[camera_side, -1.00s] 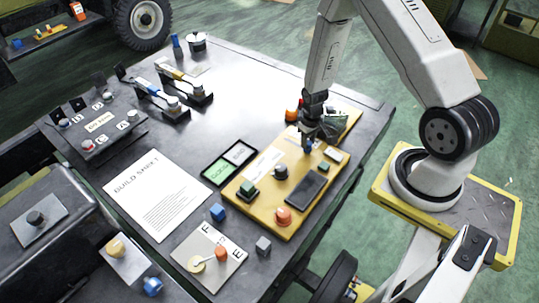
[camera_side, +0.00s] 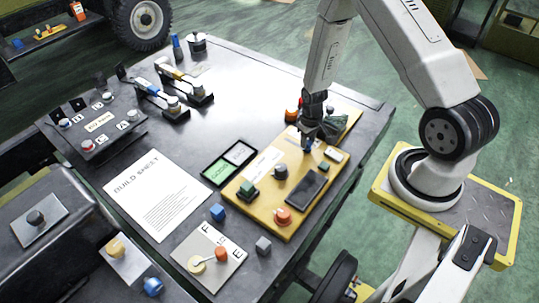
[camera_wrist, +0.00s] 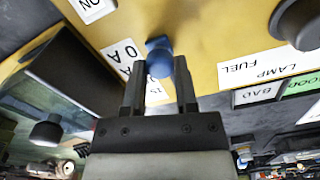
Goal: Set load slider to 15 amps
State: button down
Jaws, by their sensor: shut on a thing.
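The yellow control panel (camera_side: 262,213) lies on the dark table. In the wrist view its yellow face (camera_wrist: 225,30) fills the top. My gripper (camera_side: 309,141) is low over the far part of the panel. In the wrist view the two dark fingers of my gripper (camera_wrist: 160,75) are shut on a blue slider knob (camera_wrist: 159,55). In the side view the knob is mostly hidden by the fingers. White scale labels stand beside the knob: one with "0 A" (camera_wrist: 122,60), and one partly hidden between the fingers that seems to read "15".
A black knob (camera_side: 280,172), a green button (camera_side: 248,188) and an orange button (camera_side: 283,215) are on the panel near my gripper. A build sheet (camera_side: 158,193) and blue and grey cubes lie left of it. The table's back middle is clear.

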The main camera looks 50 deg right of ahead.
jog(key=shift+w, duration=4.05)
jog(key=shift+c, duration=1.9)
grip_release()
jog(key=shift+r, duration=0.15)
jog(key=shift+r, duration=0.15)
notch_tip(320, 180, up, 7)
jog(key=shift+r, duration=0.1)
